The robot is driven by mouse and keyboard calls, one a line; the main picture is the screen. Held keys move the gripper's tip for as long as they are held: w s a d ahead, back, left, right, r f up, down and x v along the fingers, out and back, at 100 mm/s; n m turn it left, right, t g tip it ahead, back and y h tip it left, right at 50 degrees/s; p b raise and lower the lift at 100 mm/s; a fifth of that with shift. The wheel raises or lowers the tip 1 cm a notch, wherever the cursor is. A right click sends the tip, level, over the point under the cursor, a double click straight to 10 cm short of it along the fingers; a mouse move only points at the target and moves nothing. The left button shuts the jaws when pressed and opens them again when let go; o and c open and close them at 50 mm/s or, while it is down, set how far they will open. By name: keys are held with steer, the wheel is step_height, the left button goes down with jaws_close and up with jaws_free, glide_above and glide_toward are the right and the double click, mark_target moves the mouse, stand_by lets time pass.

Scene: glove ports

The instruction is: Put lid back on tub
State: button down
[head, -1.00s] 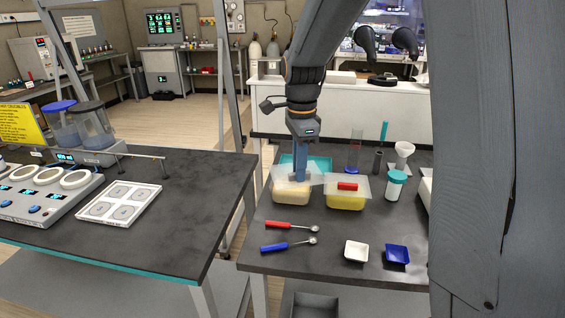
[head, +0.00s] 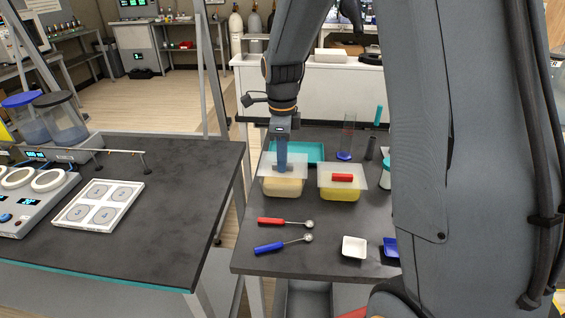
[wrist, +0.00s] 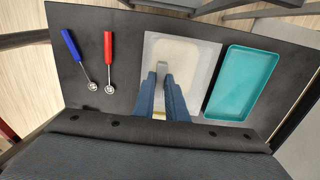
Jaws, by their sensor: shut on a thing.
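The cream-filled tub (head: 283,188) stands on the right-hand dark table. A translucent lid (head: 298,169) lies level over its opening; I cannot tell whether it rests on the rim or hovers just above. My gripper (head: 283,163) points down and is shut on the lid's grey handle. In the wrist view, my gripper (wrist: 162,82) holds the handle, with the lid (wrist: 204,58) covering the pale contents; the fingers hide the near part. To its right, a second tub (head: 341,194) with yellow contents has a similar lid with a red handle (head: 343,178).
A teal tray (head: 313,150) lies just behind the tubs. A red-handled scoop (head: 280,222) and a blue-handled scoop (head: 272,247) lie in front. A white dish (head: 354,248) and a blue dish (head: 391,248) sit nearer the front edge. My arm hides the table's right side.

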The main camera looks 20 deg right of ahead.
steer(key=shift+f, duration=0.95)
steer(key=shift+f, duration=0.45)
steer(key=c, duration=1.8)
jaws_free()
steer(key=shift+r, duration=0.1)
step_height(320, 180, up, 12)
steer(key=b, duration=0.3)
steer(key=s+f+n, duration=0.6)
steer(key=s+n, duration=0.2)
steer(key=n, duration=0.3)
steer(key=s+f+n+t, duration=0.1)
steer(key=s+f+n, duration=0.5)
steer(key=s+n, duration=0.3)
steer(key=shift+n+t, duration=0.3)
steer(key=shift+n, duration=0.9)
